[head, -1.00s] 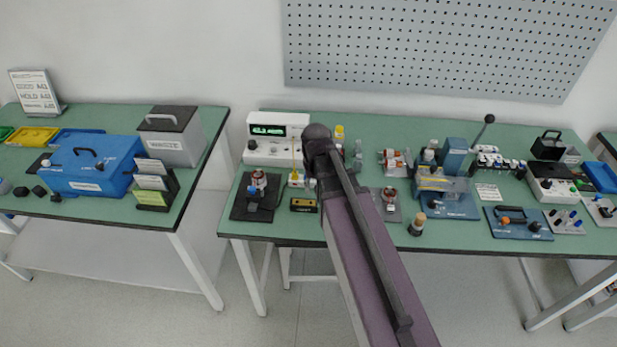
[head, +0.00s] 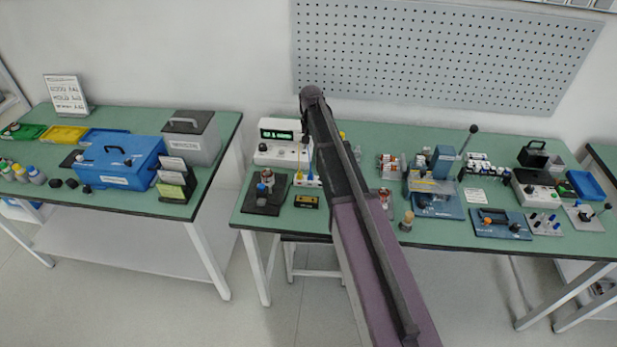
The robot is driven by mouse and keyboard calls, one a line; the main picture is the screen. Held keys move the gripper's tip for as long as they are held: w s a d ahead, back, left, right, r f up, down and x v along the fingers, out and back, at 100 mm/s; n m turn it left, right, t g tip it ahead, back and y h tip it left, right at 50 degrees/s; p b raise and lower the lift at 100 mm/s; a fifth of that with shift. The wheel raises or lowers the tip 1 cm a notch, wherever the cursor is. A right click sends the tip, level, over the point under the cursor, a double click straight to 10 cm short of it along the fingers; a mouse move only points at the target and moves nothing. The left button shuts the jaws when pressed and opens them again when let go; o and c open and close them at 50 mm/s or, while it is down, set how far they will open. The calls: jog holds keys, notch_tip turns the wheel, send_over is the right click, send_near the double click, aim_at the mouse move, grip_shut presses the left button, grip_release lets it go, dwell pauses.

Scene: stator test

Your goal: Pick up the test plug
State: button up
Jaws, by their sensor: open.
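My arm rises from the bottom of the head view to a dark joint in front of the middle bench. My gripper is not visible. A meter (head: 284,141) with a lit green display stands at the back left of this bench. In front of it is a small white block (head: 306,179) with coloured plugs and a yellow lead, partly close behind my arm. A dark plate (head: 248,203) with a copper-coloured stator (head: 267,178) is to its left. The plugs are too small to tell which is the test plug.
A yellow-and-black device (head: 306,201) sits near the front edge. Blue fixtures (head: 500,229) and a plate of knobs (head: 543,224) fill the right side. A blue case (head: 118,163) and a grey box (head: 190,138) are on the left bench. A floor gap separates the benches.

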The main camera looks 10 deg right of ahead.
aim_at(310, 172)
jog(key=shift+f, duration=0.1)
notch_tip(310, 172, down, 8)
jog(key=b, duration=0.8)
jog(key=shift+f+b, duration=0.25)
jog(key=shift+b, duration=0.05)
jog(key=shift+f, duration=0.1)
dwell(0.3)
jog(key=shift+w+f+b, duration=0.1)
jog(key=shift+f+b, duration=2.4)
jog(key=shift+b, duration=0.1)
grip_shut()
